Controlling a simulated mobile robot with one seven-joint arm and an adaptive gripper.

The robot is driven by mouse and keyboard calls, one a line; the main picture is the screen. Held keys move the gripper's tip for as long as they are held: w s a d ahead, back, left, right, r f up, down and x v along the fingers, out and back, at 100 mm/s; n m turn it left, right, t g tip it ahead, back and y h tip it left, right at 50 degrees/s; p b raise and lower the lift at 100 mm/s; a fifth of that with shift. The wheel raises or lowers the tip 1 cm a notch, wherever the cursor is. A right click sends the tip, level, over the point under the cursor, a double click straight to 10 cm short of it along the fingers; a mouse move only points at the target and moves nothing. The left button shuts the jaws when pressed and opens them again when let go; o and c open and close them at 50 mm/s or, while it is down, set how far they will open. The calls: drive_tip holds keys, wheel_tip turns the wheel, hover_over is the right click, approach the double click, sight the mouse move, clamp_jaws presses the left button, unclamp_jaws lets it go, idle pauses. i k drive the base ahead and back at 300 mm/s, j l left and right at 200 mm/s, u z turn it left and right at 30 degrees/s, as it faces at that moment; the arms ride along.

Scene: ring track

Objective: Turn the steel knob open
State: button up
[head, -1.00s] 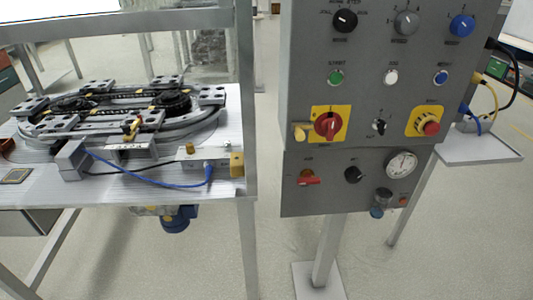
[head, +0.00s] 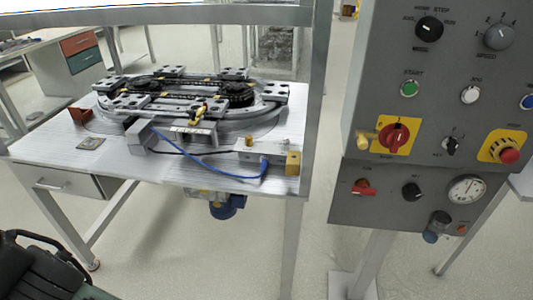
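The grey control panel (head: 377,95) stands at the right in the head view. A grey, steel-looking knob (head: 498,37) sits near its top right. A small metallic regulator with a rounded cap (head: 438,224) hangs at the lower panel, below the pressure gauge (head: 467,189). I cannot tell which of these the task calls the steel knob, nor whether either is open. No gripper fingers show in the view. Nothing is seen touching the panel.
A table (head: 60,150) with an oval ring track (head: 190,95) and a blue hose stands at the left. A metal post (head: 316,110) rises between table and panel. A dark, partly cut-off object (head: 45,275) fills the lower left corner. Pale floor is clear between.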

sight(285, 145)
drive_tip(key=i+u, duration=0.2)
drive_tip(key=i, duration=0.95)
drive_tip(key=l+u, duration=0.15)
drive_tip(key=l, duration=0.15)
drive_tip(key=k+l+u, duration=0.1)
drive_tip(key=i+j+z, duration=0.25)
drive_tip(key=j, duration=0.15)
drive_tip(key=k, duration=0.1)
